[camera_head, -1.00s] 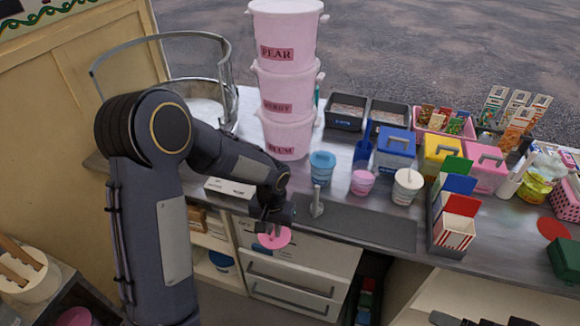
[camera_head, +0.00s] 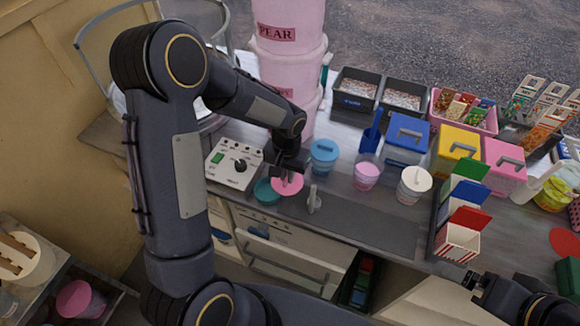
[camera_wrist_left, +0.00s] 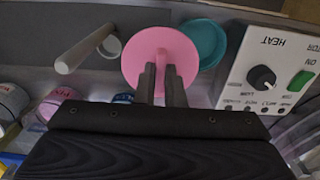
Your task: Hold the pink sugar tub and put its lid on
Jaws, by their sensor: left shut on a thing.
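The pink sugar tub (camera_head: 366,176) stands upright and uncovered on the counter, with pink sugar visible inside. My left gripper (camera_head: 287,178) is shut on the small handle of the round pink lid (camera_head: 289,185), left of the tub and apart from it. In the left wrist view, the fingers (camera_wrist_left: 162,75) pinch the handle of the pink lid (camera_wrist_left: 138,52), which partly covers a teal lid (camera_wrist_left: 208,42). My right gripper (camera_head: 476,284) is at the lower right, away from the tub; its jaw opening is too small to judge.
A blue tub (camera_head: 324,151) stands between the pink lid and the sugar tub. A short upright post (camera_head: 313,198) stands near the front edge. A control box (camera_head: 233,164) and stacked pink buckets (camera_head: 290,62) are left.

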